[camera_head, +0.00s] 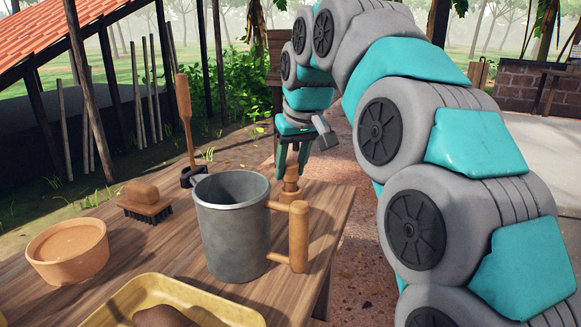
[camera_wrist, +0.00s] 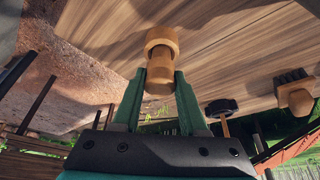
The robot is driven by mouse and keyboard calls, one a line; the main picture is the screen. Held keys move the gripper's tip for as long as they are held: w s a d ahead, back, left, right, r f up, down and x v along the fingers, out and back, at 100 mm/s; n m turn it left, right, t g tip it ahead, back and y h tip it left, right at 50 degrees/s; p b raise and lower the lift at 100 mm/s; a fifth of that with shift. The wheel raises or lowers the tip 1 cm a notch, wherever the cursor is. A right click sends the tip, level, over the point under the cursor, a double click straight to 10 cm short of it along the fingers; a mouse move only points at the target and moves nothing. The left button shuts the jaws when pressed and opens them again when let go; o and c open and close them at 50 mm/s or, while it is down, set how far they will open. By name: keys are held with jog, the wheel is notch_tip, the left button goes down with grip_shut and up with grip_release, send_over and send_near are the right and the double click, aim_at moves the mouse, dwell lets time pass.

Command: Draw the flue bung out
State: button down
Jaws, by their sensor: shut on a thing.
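The flue bung appears to be the small turned wooden piece (camera_head: 291,185) near the far right edge of the table, just behind the metal mug. It is stepped, with a narrow upper part and a wider lower part. My gripper (camera_head: 293,168) comes down from above and is shut on its narrow upper part. In the wrist view, the wooden piece (camera_wrist: 160,62) sits between the fingertips of my gripper (camera_wrist: 160,80), its wider collar toward the table. I cannot tell whether its lower end is seated in a hole or resting on the tabletop.
A grey metal mug (camera_head: 232,235) with a wooden handle (camera_head: 299,236) stands close in front. A brush (camera_head: 146,200), a clay bowl (camera_head: 68,255), a yellow tray (camera_head: 190,292) and an upright wooden-handled tool (camera_head: 185,115) share the wooden table (camera_head: 170,250). Open ground lies beyond the table's right edge.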

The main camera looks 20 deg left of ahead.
aim_at(290, 162)
jog(key=shift+r+p, duration=0.7)
jog(key=shift+r, duration=1.95)
